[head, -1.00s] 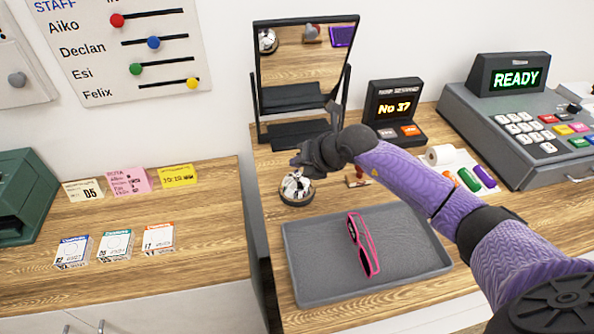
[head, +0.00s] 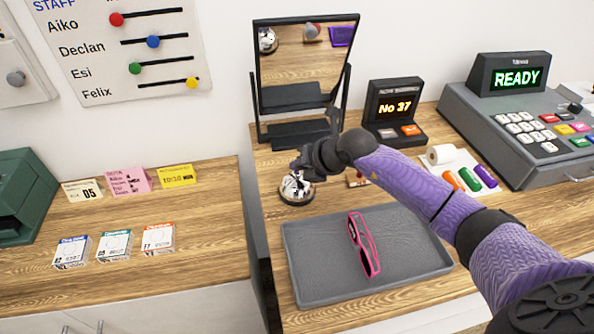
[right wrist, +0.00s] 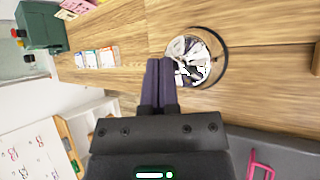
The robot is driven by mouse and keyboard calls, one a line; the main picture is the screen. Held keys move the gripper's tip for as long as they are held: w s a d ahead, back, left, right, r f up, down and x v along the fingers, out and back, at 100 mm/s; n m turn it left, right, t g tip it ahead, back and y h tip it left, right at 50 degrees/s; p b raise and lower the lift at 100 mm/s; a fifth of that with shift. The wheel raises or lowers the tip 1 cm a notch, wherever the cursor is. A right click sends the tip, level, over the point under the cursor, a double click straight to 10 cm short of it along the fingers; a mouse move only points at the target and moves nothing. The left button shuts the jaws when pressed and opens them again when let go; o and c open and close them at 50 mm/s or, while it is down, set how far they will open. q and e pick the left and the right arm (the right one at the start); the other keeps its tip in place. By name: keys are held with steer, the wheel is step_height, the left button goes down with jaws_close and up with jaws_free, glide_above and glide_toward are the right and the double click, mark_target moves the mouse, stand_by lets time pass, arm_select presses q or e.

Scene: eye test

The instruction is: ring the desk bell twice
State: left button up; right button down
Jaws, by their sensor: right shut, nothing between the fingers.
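The bell (right wrist: 203,60) shows there just beyond and to the right of the fingertips. I cannot tell whether the fingertips touch the bell. My left gripper is not in view.
A grey tray (head: 410,272) holding pink-framed glasses (head: 363,245) lies in front of the bell. A mirror (head: 304,65) stands behind it. A number display (head: 394,105) and a cash register (head: 520,125) stand to the right. A dark divider (head: 257,235) runs along the left.

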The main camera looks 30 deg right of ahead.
mark_target(299, 175)
steer(key=shift+f, duration=0.35)
stand_by(0.5)
steer(key=shift+r, duration=0.1)
steer(key=shift+r+p, duration=0.7)
steer(key=shift+r, duration=0.1)
steer(key=shift+r+p, duration=0.55)
steer(key=shift+r, duration=0.05)
step_height(299, 175, up, 4)
steer(key=p, duration=0.3)
steer(key=shift+p, duration=0.4)
steer(key=shift+f, duration=0.1)
